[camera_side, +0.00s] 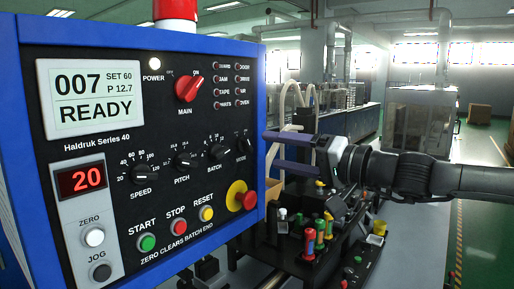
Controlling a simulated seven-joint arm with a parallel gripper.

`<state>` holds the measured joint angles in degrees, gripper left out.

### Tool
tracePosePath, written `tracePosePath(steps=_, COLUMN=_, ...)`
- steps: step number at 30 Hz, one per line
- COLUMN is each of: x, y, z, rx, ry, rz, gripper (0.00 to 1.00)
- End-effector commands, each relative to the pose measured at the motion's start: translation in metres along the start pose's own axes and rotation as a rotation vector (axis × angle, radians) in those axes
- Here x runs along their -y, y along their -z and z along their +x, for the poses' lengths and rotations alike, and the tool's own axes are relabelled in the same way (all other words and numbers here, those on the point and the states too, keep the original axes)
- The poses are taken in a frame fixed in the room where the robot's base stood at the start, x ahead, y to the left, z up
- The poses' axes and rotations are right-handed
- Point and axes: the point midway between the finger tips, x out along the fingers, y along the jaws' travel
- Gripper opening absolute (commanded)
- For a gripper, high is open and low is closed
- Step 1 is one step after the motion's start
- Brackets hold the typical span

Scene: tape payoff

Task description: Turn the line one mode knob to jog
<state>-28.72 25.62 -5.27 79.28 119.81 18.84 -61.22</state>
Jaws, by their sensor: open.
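The mode knob (241,147) is a small black knob at the right end of the row of knobs on the blue-framed control panel (130,150). It is seen at a steep angle, so its pointer setting and position labels are too small to read. My gripper (270,150) is to the right of the panel, level with the mode knob, with its two purple fingers pointing left towards the panel. The fingers are apart with nothing between them. The fingertips are near the panel's right edge; whether they touch it I cannot tell.
The batch (217,152), pitch (184,160) and speed (143,173) knobs sit left of the mode knob. A red main switch (188,88) is above and a red-and-yellow stop button (240,196) below. A black fixture with coloured handles (315,235) stands under my gripper.

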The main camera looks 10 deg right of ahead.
Motion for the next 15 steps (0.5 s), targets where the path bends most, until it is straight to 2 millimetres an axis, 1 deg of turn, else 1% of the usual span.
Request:
tracePosePath(steps=1, x=-0.001, y=-0.001, z=0.009, rx=0.002, ry=0.000, rz=-0.001, gripper=0.74)
tracePosePath(steps=6, x=-0.001, y=-0.001, z=0.033, rx=0.001, ry=0.001, rz=0.000, gripper=0.74)
tracePosePath(steps=12, x=0.000, y=-0.001, z=0.050, rx=0.002, ry=0.000, rz=0.000, gripper=0.74)
tracePosePath(steps=15, x=0.000, y=-0.001, z=0.054, rx=0.001, ry=0.000, rz=0.000, gripper=0.74)
